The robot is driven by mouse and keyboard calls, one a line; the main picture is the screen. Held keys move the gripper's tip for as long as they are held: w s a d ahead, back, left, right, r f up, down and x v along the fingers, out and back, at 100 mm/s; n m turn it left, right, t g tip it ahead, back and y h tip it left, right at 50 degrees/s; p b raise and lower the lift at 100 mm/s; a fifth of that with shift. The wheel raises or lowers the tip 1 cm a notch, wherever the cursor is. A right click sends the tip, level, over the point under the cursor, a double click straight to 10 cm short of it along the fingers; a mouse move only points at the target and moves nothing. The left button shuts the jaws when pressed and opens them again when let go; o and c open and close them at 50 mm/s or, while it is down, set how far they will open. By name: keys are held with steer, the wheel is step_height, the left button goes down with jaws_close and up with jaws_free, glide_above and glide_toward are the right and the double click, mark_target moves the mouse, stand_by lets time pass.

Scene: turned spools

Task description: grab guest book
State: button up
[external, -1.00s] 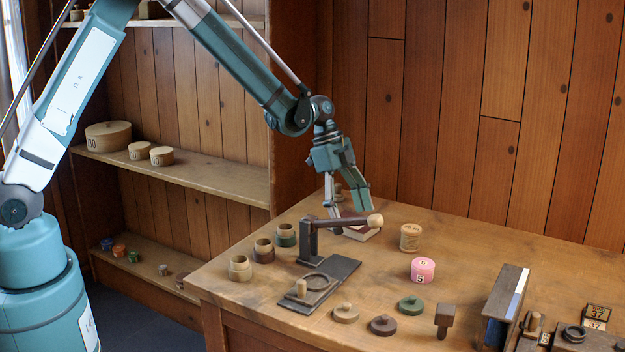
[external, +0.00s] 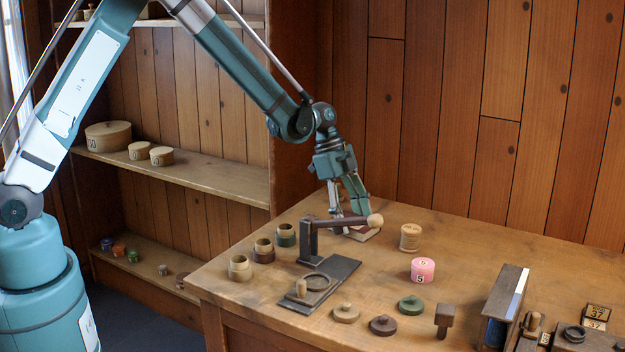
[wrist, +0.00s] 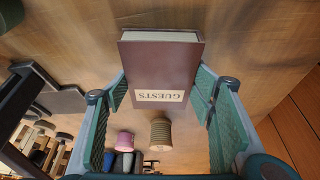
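The guest book (wrist: 162,72) is brown with pale pages and a cream label reading GUESTS, upside down in the wrist view. In the external view the guest book (external: 362,234) lies at the back of the table, partly hidden behind the dark press lever. My gripper (external: 352,206) points down over it from above. In the wrist view my gripper (wrist: 162,88) has its two green fingers spread, one on each side of the book. The fingertips look very close to its side edges; I cannot tell whether they touch.
A dark press (external: 308,240) with a round-knobbed lever stands just in front of the book. A tan spool box (external: 410,237) and a pink round box (external: 423,270) stand to the right. Several small cups and lids lie towards the front. The back wall is close behind.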

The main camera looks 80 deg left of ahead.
steer(key=shift+c, duration=1.3)
steer(key=shift+r, duration=0.1)
step_height(320, 180, up, 10)
steer(key=shift+p, duration=0.4)
